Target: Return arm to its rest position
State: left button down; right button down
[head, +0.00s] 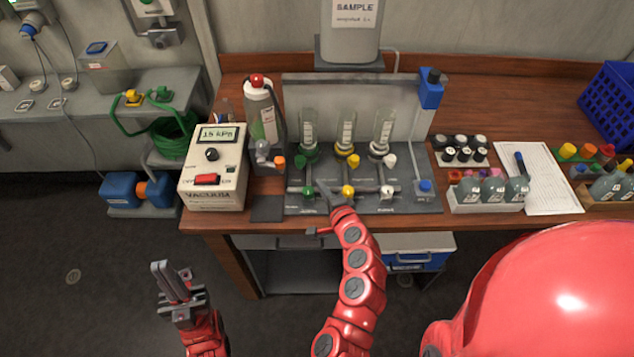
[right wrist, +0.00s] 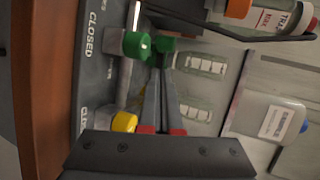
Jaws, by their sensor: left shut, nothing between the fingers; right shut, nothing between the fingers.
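My right arm reaches up from the bottom of the head view to the grey valve manifold (head: 415,205) on the wooden bench. Its gripper (head: 327,196) is shut and empty at the manifold's front, between the green knob (head: 308,191) and the yellow knob (head: 348,191). In the right wrist view the shut fingers (right wrist: 162,68) point at the green knobs (right wrist: 135,45), with a yellow knob (right wrist: 124,122) beside them. I cannot tell whether they touch anything. My left gripper (head: 162,266) is shut and empty, low in front of the bench at left, over the floor.
A vacuum gauge box (head: 214,165) stands left of the manifold, with a red-capped bottle (head: 262,108) behind. Glass vials rise at the manifold's back. A bottle rack (head: 487,196) and a paper sheet (head: 538,178) lie to the right. Open floor (head: 100,270) lies at left.

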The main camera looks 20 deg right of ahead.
jog(key=shift+s, duration=0.55)
jog(key=b+v, duration=0.1)
jog(key=v, duration=0.2)
jog(key=shift+s+d+r, duration=0.2)
jog(key=shift+s+r, duration=0.05)
jog(key=shift+s, duration=0.1)
